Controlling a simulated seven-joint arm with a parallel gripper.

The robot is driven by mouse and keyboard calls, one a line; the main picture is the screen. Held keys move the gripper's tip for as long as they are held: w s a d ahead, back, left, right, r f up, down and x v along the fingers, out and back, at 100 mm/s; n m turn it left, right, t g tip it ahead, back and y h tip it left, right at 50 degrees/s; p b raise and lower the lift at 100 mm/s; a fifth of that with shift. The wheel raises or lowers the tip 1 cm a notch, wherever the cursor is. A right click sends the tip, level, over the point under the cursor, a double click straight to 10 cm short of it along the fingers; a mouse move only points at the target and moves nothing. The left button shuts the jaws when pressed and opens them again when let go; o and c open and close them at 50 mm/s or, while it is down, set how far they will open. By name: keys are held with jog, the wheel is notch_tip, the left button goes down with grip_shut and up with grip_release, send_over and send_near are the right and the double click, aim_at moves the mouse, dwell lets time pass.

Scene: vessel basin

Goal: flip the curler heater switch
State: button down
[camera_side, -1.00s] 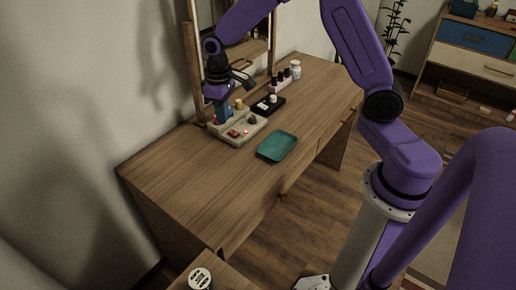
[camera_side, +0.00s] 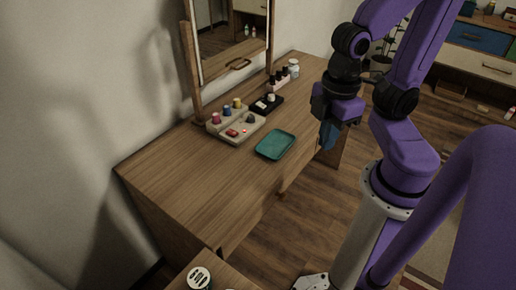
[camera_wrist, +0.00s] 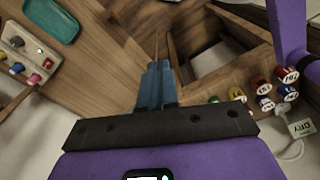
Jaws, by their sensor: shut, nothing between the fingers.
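The curler heater (camera_side: 248,134) is a pale block on the dresser, in front of the mirror. Pink, blue and yellow rollers stand along its back, with a dark roller or knob on the right. A small red switch (camera_side: 232,132) is on its front left part; its position is too small to tell. In the wrist view the heater (camera_wrist: 30,48) is at the far left, with the red switch (camera_wrist: 47,63) near its edge. My gripper (camera_side: 328,143) is shut and empty, pointing down near the dresser's front edge, well right of the heater. Its blue fingers (camera_wrist: 157,66) are together.
A teal tray (camera_side: 276,145) lies between the heater and the front edge. A black holder (camera_side: 267,105), nail polish bottles (camera_side: 282,78) and a white jar (camera_side: 294,68) stand behind. The mirror frame (camera_side: 192,75) rises behind the heater. The dresser's left part is clear.

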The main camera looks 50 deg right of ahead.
jog(key=shift+w, duration=0.1)
jog(key=w+a+n, duration=0.1)
jog(key=w+a, duration=0.2)
jog(key=w, duration=0.9)
jog(key=n, duration=0.4)
send_over(234, 133)
notch_tip(234, 133, down, 10)
jog(key=shift+f, duration=0.25)
notch_tip(234, 133, down, 14)
jog(key=shift+s+f, duration=0.1)
